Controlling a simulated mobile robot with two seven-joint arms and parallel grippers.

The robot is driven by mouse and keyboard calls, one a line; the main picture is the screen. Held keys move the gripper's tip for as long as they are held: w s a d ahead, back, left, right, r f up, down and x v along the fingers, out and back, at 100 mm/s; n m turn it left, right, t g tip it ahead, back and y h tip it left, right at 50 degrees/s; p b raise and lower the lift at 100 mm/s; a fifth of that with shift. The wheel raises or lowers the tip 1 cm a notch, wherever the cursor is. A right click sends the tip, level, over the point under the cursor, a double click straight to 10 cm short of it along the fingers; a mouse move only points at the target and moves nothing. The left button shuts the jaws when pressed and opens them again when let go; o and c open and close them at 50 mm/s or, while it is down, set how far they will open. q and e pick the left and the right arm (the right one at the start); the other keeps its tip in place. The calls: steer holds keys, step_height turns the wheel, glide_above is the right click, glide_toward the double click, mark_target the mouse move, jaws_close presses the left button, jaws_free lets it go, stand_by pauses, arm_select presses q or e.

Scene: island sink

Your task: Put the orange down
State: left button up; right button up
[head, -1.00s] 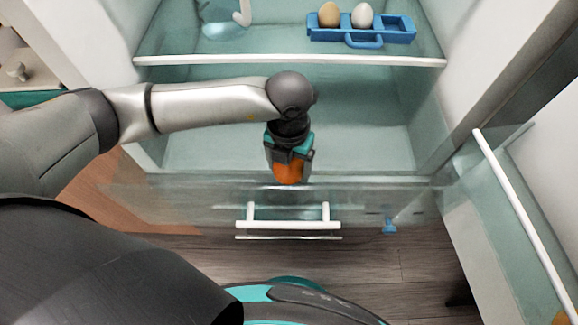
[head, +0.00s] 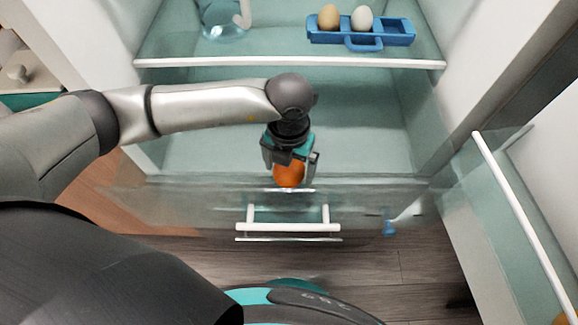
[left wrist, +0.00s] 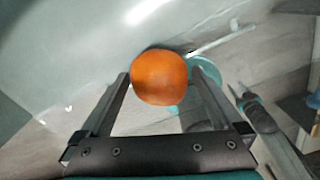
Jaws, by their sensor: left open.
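The orange (head: 289,173) sits at the front of the fridge's lower compartment, just behind the clear drawer front in the head view. My left gripper (head: 290,166) is over it with the fingers open, one on each side. In the left wrist view the orange (left wrist: 158,77) lies between the tips of the spread fingers, with a visible gap at the right finger. What the orange rests on is hard to tell.
Above is a fridge shelf (head: 290,62) with a blue egg tray (head: 391,31) holding two eggs and a clear jug (head: 222,20). A white drawer handle (head: 288,227) is in front. The open fridge door (head: 520,225) stands at the right.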

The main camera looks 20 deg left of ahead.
arm_select(q)
step_height(320, 180, up, 10)
steer(key=shift+r+p, duration=0.15)
steer(key=shift+p, duration=0.85)
steer(key=shift+r, duration=0.45)
arm_select(e)
steer(key=shift+s+a+r, duration=0.3)
steer(key=shift+s+r, duration=0.1)
steer(key=shift+r, duration=0.2)
steer(key=shift+s+a+r, duration=0.25)
steer(key=shift+s+r, duration=0.15)
steer(key=shift+r, duration=0.15)
arm_select(q)
steer(key=shift+r, duration=0.1)
arm_select(e)
steer(key=shift+w+d, duration=0.1)
